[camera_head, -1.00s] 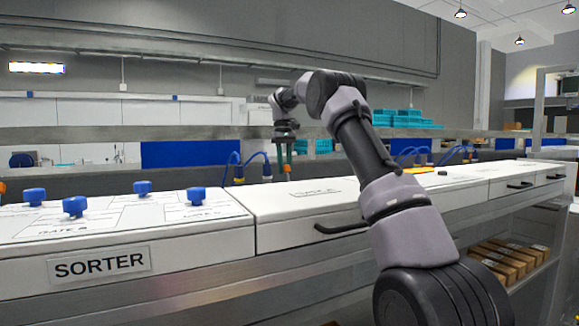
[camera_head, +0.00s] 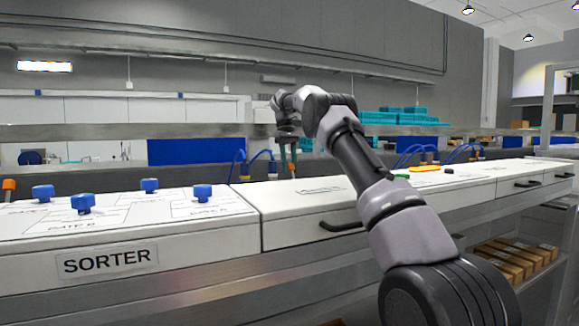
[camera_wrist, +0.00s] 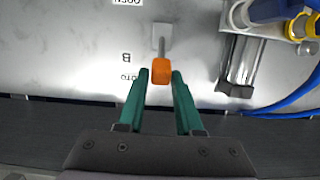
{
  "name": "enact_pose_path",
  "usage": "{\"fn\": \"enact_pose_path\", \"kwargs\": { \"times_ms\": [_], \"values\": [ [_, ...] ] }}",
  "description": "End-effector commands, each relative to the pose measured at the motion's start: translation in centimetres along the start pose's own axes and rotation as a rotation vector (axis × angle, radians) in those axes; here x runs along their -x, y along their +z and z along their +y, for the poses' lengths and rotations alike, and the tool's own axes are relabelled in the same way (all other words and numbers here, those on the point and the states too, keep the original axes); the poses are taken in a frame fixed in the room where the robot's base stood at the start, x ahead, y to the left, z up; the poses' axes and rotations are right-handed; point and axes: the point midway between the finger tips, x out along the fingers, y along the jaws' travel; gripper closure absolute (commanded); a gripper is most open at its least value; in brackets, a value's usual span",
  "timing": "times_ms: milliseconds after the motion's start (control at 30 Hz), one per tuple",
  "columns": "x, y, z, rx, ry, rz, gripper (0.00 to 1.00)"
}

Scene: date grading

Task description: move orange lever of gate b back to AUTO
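The orange lever of gate B (camera_wrist: 161,70) shows in the wrist view as an orange knob on a thin metal stem, coming out of a pale plate. A letter B and partly cut-off lettering, upside down, are printed beside it. My gripper (camera_wrist: 161,77) is open, with one green fingertip on each side of the knob. A small gap shows on the left; on the right I cannot tell whether the finger touches.
A clear cylinder with blue and yellow fittings and blue hoses (camera_wrist: 240,65) stands right of the lever. In the head view, the white SORTER panel (camera_head: 140,238) with blue knobs (camera_head: 82,203) is at left. Another orange part (camera_head: 8,184) shows at the far left edge.

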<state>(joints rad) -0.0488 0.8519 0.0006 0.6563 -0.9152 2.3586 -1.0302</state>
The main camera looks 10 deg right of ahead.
Motion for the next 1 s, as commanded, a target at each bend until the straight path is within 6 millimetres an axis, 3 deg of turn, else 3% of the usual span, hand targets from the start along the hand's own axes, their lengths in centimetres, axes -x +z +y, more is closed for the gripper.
{"fn": "enact_pose_path", "kwargs": {
  "times_ms": [567, 1000],
  "values": [
    [0.2, 0.4, 0.0, 0.001, -0.002, 0.029, 0.43],
    [0.7, 2.5, 0.4, -0.001, -0.002, 0.238, 0.43]
  ]
}}
